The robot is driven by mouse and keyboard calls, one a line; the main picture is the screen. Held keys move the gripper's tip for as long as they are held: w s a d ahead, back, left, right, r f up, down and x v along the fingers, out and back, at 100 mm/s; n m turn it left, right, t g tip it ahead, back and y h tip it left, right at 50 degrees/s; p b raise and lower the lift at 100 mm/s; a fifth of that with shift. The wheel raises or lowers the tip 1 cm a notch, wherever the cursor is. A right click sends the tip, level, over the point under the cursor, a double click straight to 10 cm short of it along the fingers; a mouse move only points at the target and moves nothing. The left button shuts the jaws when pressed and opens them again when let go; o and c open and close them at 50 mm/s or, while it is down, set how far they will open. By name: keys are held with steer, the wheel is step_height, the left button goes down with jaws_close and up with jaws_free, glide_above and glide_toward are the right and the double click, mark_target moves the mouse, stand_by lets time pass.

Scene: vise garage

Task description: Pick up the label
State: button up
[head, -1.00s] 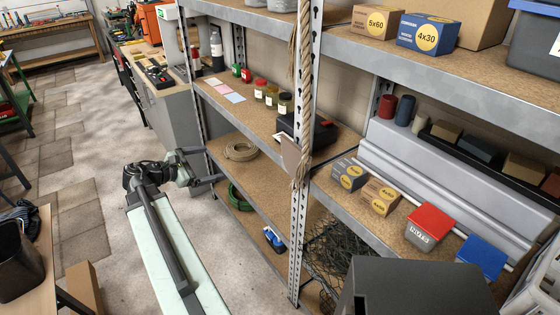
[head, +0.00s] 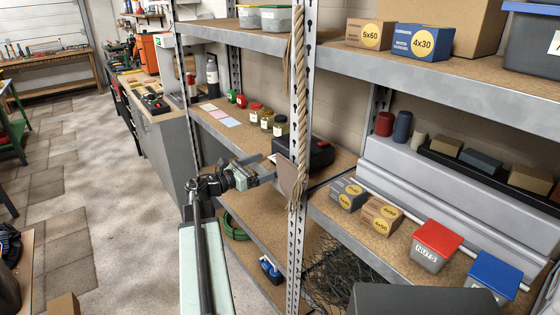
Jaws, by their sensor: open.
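A brownish tag (head: 292,179) hangs at the shelf post beside the rope; it looks like a label, but I cannot read any writing on it. Flat paper pieces also lie on the middle shelf: a pale one (head: 208,107), a pink one (head: 218,114) and a light blue one (head: 230,122). I cannot tell which of these is the label. My gripper (head: 267,168) is open and empty in front of the shelf, its fingers pointing right, just left of the hanging tag. They appear apart from it.
The metal post (head: 299,130) and hanging rope (head: 298,60) stand close to the tag. A black case (head: 310,152) and several jars (head: 267,118) sit on the middle shelf. Boxes (head: 383,214) and a red-lidded bin (head: 434,245) are at right. The floor (head: 120,220) at left is open.

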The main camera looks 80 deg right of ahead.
mark_target(280, 160)
steer(key=shift+x, duration=1.15)
steer(key=c, duration=1.4)
steer(key=shift+c, duration=0.2)
